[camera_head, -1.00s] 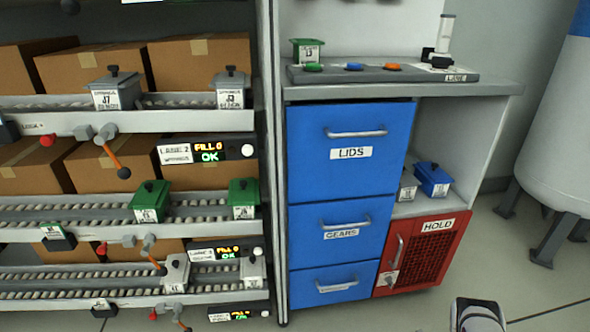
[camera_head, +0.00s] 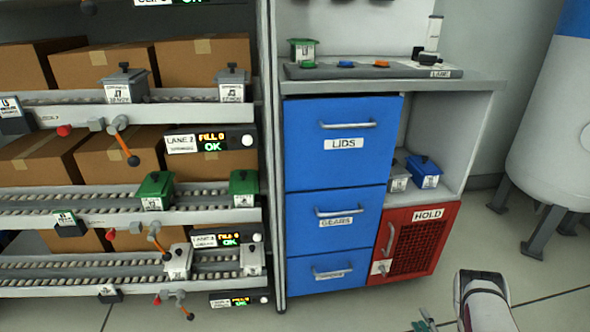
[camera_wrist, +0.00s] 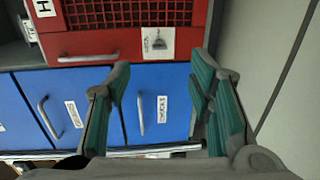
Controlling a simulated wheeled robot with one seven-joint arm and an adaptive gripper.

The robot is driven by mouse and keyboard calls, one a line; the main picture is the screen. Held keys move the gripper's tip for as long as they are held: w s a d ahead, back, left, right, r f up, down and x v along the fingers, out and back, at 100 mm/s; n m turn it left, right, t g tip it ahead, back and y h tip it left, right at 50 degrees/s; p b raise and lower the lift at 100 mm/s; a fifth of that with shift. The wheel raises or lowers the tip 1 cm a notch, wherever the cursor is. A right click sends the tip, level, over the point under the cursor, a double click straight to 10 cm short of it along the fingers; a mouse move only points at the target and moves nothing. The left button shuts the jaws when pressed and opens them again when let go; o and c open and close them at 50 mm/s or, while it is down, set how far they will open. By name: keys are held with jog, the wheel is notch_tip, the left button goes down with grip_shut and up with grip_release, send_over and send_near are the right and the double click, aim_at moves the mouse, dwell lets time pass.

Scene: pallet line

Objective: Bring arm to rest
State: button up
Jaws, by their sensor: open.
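My gripper (camera_wrist: 160,112) shows in the wrist view with its two green-padded fingers spread wide and nothing between them. It faces the front of the cabinet, with a blue drawer (camera_wrist: 158,90) and the red HOLD door (camera_wrist: 85,48) beyond the fingers. In the head view my arm (camera_head: 484,302) is at the bottom right, on the floor side of the red HOLD door (camera_head: 425,218). Only a small green part of my gripper (camera_head: 424,322) shows at the bottom edge there.
The blue LIDS drawer (camera_head: 343,170), the GEARS drawer and the HOLD door look shut. Roller racks (camera_head: 95,204) with boxes and small bins stand at left. A white tank (camera_head: 556,120) stands at right. Floor (camera_head: 545,285) is clear at lower right.

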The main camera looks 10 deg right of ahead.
jog(key=w+d+r+m+g+h, duration=0.1)
jog(key=w+d+r+m+g, duration=0.15)
jog(key=w+r, duration=0.55)
jog(key=w+d+r+m+g+h, duration=0.1)
jog(key=w+d+r+h, duration=0.1)
jog(key=w+d+r, duration=0.35)
jog(key=w+a+r+m+g, duration=0.2)
jog(key=a+r+m, duration=0.1)
jog(key=r, duration=0.7)
jog(key=w+a+r+m+g, duration=0.2)
jog(key=a+r+m, duration=0.1)
jog(key=r, duration=0.8)
jog(key=s+a+r+m+g, duration=0.4)
jog(key=s+a+r+m, duration=0.2)
jog(key=s+a+r, duration=1.15)
jog(key=s+a+r+m+g+y, duration=0.15)
jog(key=s+a, duration=0.25)
jog(key=s, duration=0.7)
jog(key=s+a+r+g+y, duration=0.15)
jog(key=s+a, duration=0.25)
jog(key=s, duration=0.6)
jog(key=s+a+r+m+g, duration=0.15)
jog(key=s+a, duration=0.25)
jog(key=s, duration=0.7)
notch_tip(320, 180, up, 38)
jog(key=t+p, duration=0.3)
jog(key=p, duration=3.4)
jog(key=shift+f+n, duration=0.1)
jog(key=shift+n, duration=0.15)
